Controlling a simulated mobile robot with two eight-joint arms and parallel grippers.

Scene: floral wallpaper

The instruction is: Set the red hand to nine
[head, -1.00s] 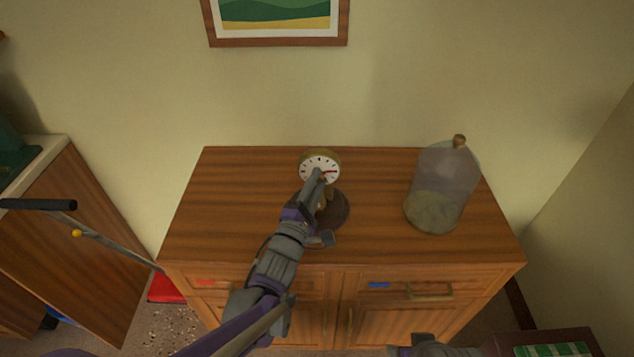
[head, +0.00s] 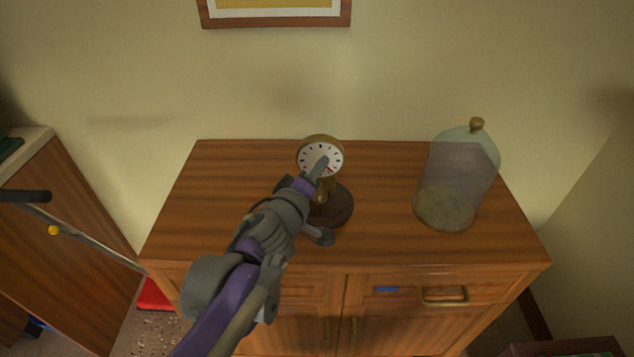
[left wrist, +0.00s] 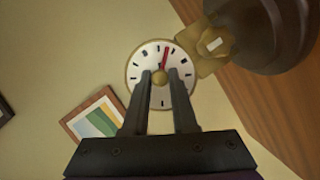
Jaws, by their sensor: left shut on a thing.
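A brass dial with a white face (head: 313,151) stands on a round dark base (head: 340,206) on the wooden cabinet. In the left wrist view the dial face (left wrist: 141,58) appears rotated, with its brass neck at upper right. The red hand (left wrist: 165,57) shows clearly there; in the head view the red hand (head: 331,169) points lower right, around four to five. My left gripper (head: 322,163) reaches the dial's front. In the left wrist view my left gripper (left wrist: 160,76) is shut on the brass centre knob (left wrist: 159,76). My right gripper is out of view.
A glass dome (head: 462,165) with a brass knob stands on the right of the cabinet top (head: 230,185). The top's left side is clear. A framed picture (head: 275,20) hangs behind. Another cabinet (head: 60,240) stands at left.

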